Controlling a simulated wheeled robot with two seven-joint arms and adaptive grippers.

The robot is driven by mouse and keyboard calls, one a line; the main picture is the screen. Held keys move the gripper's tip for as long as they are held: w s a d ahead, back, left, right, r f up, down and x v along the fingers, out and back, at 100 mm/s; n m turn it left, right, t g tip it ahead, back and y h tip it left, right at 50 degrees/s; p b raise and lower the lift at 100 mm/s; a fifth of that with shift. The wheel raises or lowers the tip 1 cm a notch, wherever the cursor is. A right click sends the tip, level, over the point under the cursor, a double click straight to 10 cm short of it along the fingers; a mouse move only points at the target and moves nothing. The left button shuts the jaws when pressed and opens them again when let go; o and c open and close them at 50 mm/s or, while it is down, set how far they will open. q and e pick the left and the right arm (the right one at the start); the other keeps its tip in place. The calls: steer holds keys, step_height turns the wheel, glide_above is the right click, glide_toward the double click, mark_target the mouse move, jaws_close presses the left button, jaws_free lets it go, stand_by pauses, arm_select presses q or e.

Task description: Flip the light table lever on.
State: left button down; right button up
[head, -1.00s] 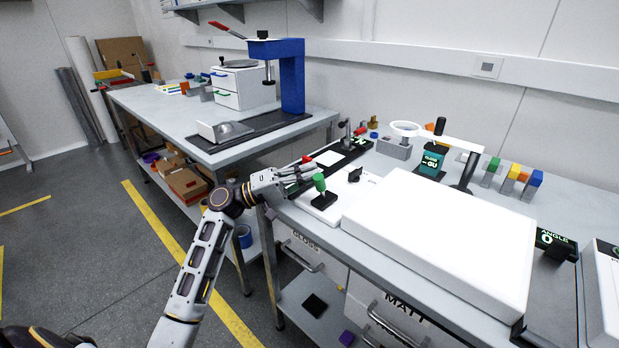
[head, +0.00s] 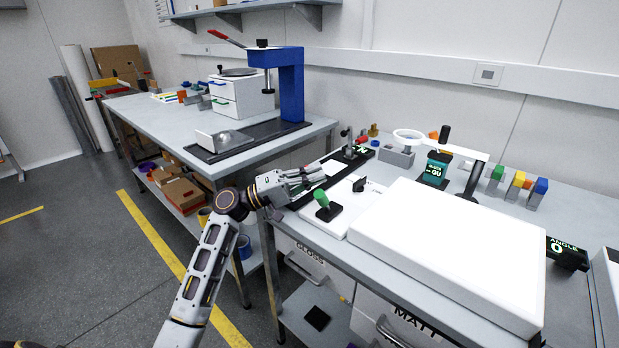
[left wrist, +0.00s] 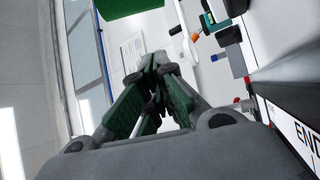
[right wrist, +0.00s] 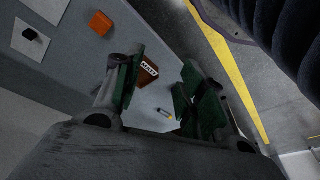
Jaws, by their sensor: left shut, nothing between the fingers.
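The light table (head: 440,255) is a large, bright white slab on the right-hand bench. Beside its left end, a lever with a green grip (head: 321,197) rises from a black base (head: 329,213) on a white panel; the grip leans up and left. My left gripper (head: 322,172) is shut and empty, just behind and above the grip; I cannot tell whether they touch. In the left wrist view its fingers (left wrist: 153,75) are together, with a green surface (left wrist: 133,6) close at the top edge. My right gripper (right wrist: 160,82) shows only in the right wrist view, open and empty.
A black knob (head: 360,184) sits on the panel right of the lever. Behind stand a ring-topped stand (head: 397,155), a teal display (head: 436,168) and several coloured blocks. A blue press (head: 291,85) stands on the left bench. A gap separates the benches.

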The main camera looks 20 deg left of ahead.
arm_select(q)
steer(key=shift+w+r, duration=0.15)
steer(key=shift+w, duration=0.2)
steer(key=v, duration=0.8)
steer(key=shift+a+f, duration=0.25)
steer(key=shift+a, duration=0.1)
steer(key=shift+s+a+f, duration=0.2)
steer(key=shift+s+a, duration=0.2)
steer(key=shift+a, duration=0.15)
arm_select(e)
steer(key=shift+a+f, duration=0.3)
steer(key=shift+a, duration=0.1)
